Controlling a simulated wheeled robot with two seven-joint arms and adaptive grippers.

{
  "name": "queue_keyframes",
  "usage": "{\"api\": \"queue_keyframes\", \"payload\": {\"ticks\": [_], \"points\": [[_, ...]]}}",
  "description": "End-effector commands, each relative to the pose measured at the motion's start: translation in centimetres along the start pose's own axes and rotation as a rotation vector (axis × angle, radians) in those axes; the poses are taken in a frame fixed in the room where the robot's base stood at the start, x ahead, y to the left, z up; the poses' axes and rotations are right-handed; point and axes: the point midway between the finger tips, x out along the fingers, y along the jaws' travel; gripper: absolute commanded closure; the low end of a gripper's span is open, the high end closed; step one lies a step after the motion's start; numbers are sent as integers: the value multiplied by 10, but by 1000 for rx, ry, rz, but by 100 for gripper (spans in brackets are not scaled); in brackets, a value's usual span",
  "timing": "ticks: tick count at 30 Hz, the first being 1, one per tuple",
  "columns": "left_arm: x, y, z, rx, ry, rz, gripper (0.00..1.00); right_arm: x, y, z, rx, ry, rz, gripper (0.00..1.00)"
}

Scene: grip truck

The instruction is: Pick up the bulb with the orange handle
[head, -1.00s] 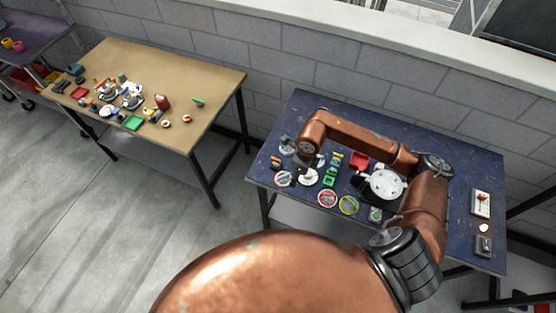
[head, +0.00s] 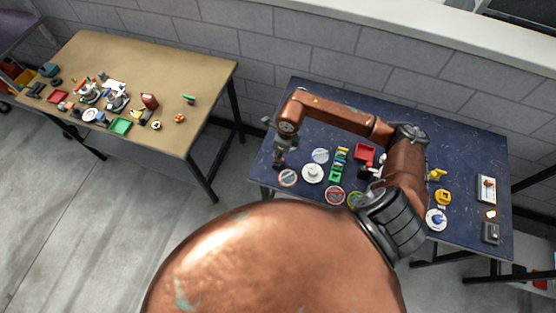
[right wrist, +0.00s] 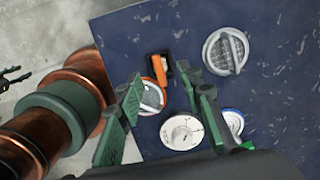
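In the right wrist view an orange handle (right wrist: 159,70) stands against a small dark-and-brown holder on the blue table. Its bulb end cannot be made out. My right gripper (right wrist: 168,92) is open and empty, its two green-and-black fingers apart, with the orange handle beyond and between the tips. In the head view my right gripper (head: 279,160) hangs over the left end of the blue table (head: 400,240), and the orange handle is hidden there.
A white disc with a red ring (right wrist: 151,99), a white round piece (right wrist: 183,132) and a grey round piece (right wrist: 226,51) lie close by. A red tray (head: 364,154) and green blocks (head: 336,171) are farther right. A tan table (head: 180,75) with clutter stands left.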

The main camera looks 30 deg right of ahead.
Motion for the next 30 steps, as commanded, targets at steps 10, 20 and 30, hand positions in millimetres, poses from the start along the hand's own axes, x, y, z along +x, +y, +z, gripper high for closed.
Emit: {"api": "queue_keyframes", "payload": {"ticks": [10,20,30], "points": [[-6,-3,-25,5,32,-2,60,38,0,1,0,1,1,66],[-6,-3,-31,6,39,-3,60,39,1,2,-4,0,1,75],[-6,-3,-15,3,19,-3,60,38,1,2,-4,0,1,98]]}}
